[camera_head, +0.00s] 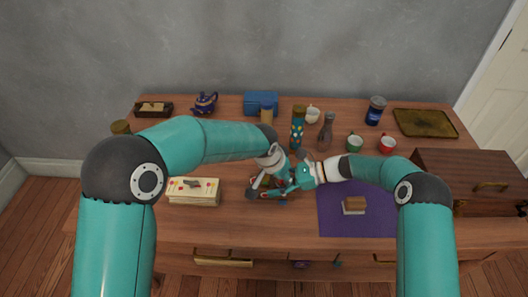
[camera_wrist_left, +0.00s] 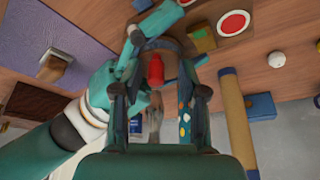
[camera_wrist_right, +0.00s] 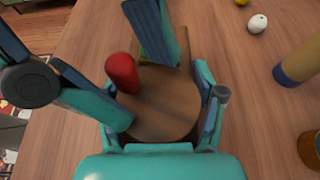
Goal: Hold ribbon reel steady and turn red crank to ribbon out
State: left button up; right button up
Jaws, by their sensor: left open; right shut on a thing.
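The ribbon reel shows as a round wooden disc (camera_wrist_right: 165,105) in the right wrist view, with the red crank knob (camera_wrist_right: 122,72) standing up near its edge. My right gripper (camera_wrist_right: 168,122) is shut on the reel, with a finger on either side of the disc. My left gripper (camera_wrist_left: 158,98) is open. In the left wrist view its fingers stand on either side of the red knob (camera_wrist_left: 156,70), with gaps showing between.
A stack of cards (camera_head: 194,190) lies to the left. Behind stand a spotted cylinder (camera_head: 298,130), a bottle (camera_head: 326,135) and cups. A wooden chest (camera_head: 465,185) stands far right.

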pick_arm(q)
jog(key=m, duration=0.1)
jog(key=m+g+h, duration=0.1)
jog(key=m, duration=0.1)
jog(key=w+m, duration=0.1)
jog(key=m, duration=0.1)
jog(key=shift+a+g, duration=0.3)
jog(key=shift+a, duration=0.05)
jog(key=v, duration=1.2)
jog(key=shift+a+m, duration=0.2)
jog(key=shift+m, duration=0.1)
jog(key=shift+s, duration=0.1)
jog(key=shift+c, duration=1.4)
jog(key=w+d+n+t+h, duration=0.2)
jog(key=w+d+n+t, duration=0.1)
jog(key=w+t, duration=0.3)
jog(key=s+a+f+n+t+h, duration=0.1)
jog(key=s+a+f+n+t, duration=0.1)
jog(key=s+f, duration=0.35)
jog(key=s+a+f+n+t+h, duration=0.1)
jog(key=s+a+f+t, duration=0.1)
jog(key=s, duration=0.6)
jog(key=shift+g, duration=0.3)
jog(key=x, duration=1.1)
jog(key=shift+w+d, duration=0.1)
